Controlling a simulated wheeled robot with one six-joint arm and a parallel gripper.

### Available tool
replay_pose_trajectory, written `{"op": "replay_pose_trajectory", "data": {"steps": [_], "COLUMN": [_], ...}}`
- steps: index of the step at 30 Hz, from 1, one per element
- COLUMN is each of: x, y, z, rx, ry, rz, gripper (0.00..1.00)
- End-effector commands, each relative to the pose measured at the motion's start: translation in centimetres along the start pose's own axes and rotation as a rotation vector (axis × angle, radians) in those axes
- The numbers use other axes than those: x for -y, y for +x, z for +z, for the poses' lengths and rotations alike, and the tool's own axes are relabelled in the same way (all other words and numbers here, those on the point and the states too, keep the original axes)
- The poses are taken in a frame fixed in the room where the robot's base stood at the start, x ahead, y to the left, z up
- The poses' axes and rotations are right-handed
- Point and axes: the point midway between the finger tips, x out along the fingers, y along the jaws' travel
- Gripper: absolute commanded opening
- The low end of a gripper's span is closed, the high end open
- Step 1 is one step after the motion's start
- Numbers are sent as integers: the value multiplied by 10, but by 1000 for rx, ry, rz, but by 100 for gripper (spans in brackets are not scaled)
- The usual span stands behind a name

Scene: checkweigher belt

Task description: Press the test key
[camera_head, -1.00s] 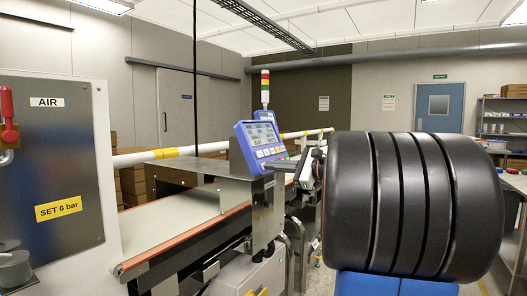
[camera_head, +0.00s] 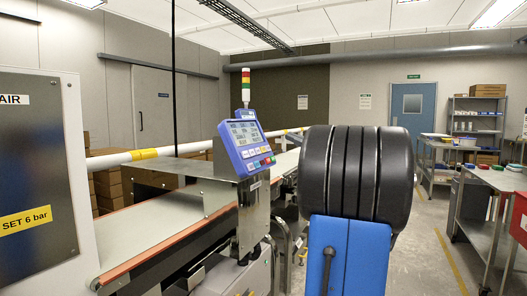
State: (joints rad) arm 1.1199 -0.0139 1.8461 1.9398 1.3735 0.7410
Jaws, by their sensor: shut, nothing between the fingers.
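The blue control panel (camera_head: 247,145) of the checkweigher stands tilted on a steel post, with a lit display (camera_head: 244,132) on its face. A row of small coloured keys (camera_head: 260,162) lies under the display, with a red one near the right end. The key labels are too small to read, so I cannot tell which is the test key. My gripper is not visible in this view.
The conveyor belt (camera_head: 150,228) with orange edges runs behind the panel post. A grey cabinet (camera_head: 30,165) stands at the left. A steel table (camera_head: 495,180) stands at the right, beside open floor.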

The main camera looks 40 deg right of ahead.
Motion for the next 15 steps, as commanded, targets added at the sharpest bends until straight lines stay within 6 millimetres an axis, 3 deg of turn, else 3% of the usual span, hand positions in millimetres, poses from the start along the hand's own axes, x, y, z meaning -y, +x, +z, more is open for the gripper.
{"op": "replay_pose_trajectory", "data": {"steps": [15], "x": [-29], "y": [38], "z": [-28], "rx": [0], "ry": [3], "rz": [2], "gripper": [0]}}
